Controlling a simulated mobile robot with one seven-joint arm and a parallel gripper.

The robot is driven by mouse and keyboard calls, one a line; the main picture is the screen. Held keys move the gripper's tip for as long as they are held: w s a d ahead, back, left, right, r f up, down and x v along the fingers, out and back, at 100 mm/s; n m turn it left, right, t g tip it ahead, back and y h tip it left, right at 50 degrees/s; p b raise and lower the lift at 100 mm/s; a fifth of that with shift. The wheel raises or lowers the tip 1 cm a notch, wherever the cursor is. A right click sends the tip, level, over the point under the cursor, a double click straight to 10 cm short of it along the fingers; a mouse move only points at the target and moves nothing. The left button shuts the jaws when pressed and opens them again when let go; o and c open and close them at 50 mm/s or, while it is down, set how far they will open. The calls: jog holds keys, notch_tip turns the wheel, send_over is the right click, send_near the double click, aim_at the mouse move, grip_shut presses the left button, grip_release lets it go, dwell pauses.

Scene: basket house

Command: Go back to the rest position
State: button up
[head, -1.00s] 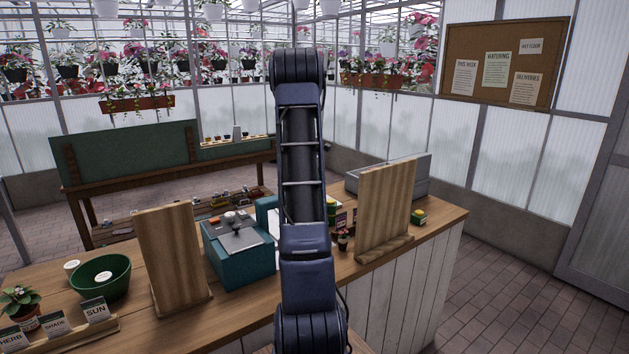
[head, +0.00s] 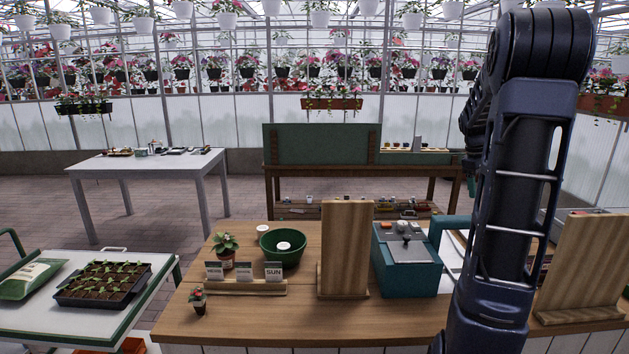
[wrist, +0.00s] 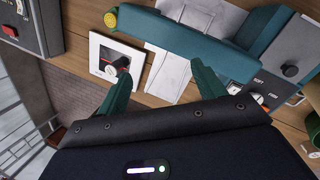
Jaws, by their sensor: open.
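My gripper (wrist: 160,85) shows in the wrist view with its two green fingers spread apart. Nothing is between the fingertips. It hangs over the wooden counter, with a white square panel with a dark knob (wrist: 117,64) beyond the left finger and a white paper sheet (wrist: 165,76) beyond the gap. A teal bar (wrist: 180,35) crosses beyond them. In the head view my arm stands upright at the right and the gripper itself is hidden.
The wooden counter (head: 225,312) holds a teal box (head: 405,262), upright wooden boards (head: 343,245), a green bowl (head: 282,250) and small pots. A white table (head: 150,163) and a seedling tray (head: 104,284) stand at the left. Paved floor (head: 45,205) lies open behind.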

jog(key=s+a+r+m+t+y, duration=0.1)
jog(key=s+a+r+m+t, duration=0.2)
jog(key=s+a, duration=1.05)
jog(key=s+a+f+m+t+y, duration=0.1)
jog(key=s+a+f+m, duration=0.1)
jog(key=s+a, duration=1)
jog(key=shift+s+f+m+t+y, duration=0.4)
jog(key=shift+s+m, duration=0.2)
jog(key=shift+m, duration=0.1)
